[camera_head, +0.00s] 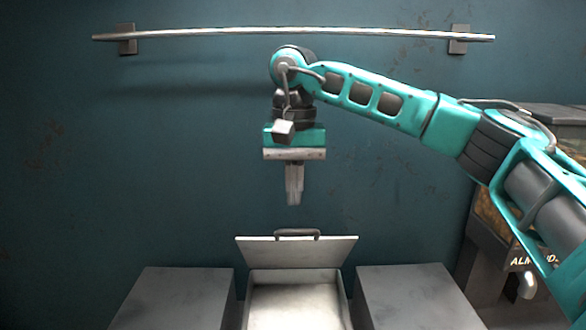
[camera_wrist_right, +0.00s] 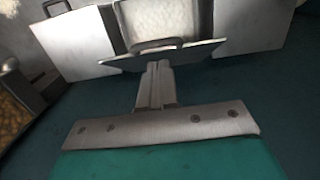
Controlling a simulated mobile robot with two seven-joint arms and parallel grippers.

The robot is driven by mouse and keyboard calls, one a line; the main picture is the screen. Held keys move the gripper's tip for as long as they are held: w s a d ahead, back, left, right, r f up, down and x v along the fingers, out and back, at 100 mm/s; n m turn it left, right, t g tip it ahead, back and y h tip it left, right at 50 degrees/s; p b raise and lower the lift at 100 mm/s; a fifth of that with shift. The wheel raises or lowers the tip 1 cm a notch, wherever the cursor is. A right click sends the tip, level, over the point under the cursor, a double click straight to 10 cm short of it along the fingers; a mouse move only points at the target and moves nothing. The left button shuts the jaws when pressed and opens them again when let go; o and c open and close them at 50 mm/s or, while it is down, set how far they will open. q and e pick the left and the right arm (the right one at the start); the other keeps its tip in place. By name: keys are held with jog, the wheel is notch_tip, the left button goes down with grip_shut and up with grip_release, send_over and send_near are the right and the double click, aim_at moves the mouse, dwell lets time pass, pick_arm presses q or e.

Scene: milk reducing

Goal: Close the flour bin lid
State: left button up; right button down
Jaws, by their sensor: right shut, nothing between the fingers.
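The flour bin (camera_head: 298,303) stands low at the centre of the head view, with its lid (camera_head: 270,251) raised and tilted up at the back. A dark handle (camera_head: 297,233) sits on the lid's upper edge. My right gripper (camera_head: 293,203) points down above and behind the lid, apart from it in the head view, with its fingers shut and empty. In the right wrist view the lid (camera_wrist_right: 190,57) and its handle (camera_wrist_right: 160,44) lie just beyond the fingertips (camera_wrist_right: 159,65). I cannot tell there whether they touch. My left gripper is not in view.
Grey closed boxes (camera_head: 178,298) and (camera_head: 415,297) flank the bin. A metal rail (camera_head: 295,31) runs along the teal wall. A dispenser labelled with almonds (camera_head: 497,225) stands at the right. The wall area left of my arm is clear.

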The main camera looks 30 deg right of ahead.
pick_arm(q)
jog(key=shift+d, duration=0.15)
pick_arm(e)
notch_tip(320, 180, down, 4)
jog(key=shift+s+r, duration=0.1)
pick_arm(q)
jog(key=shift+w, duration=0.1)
pick_arm(e)
jog(key=shift+a, duration=0.1)
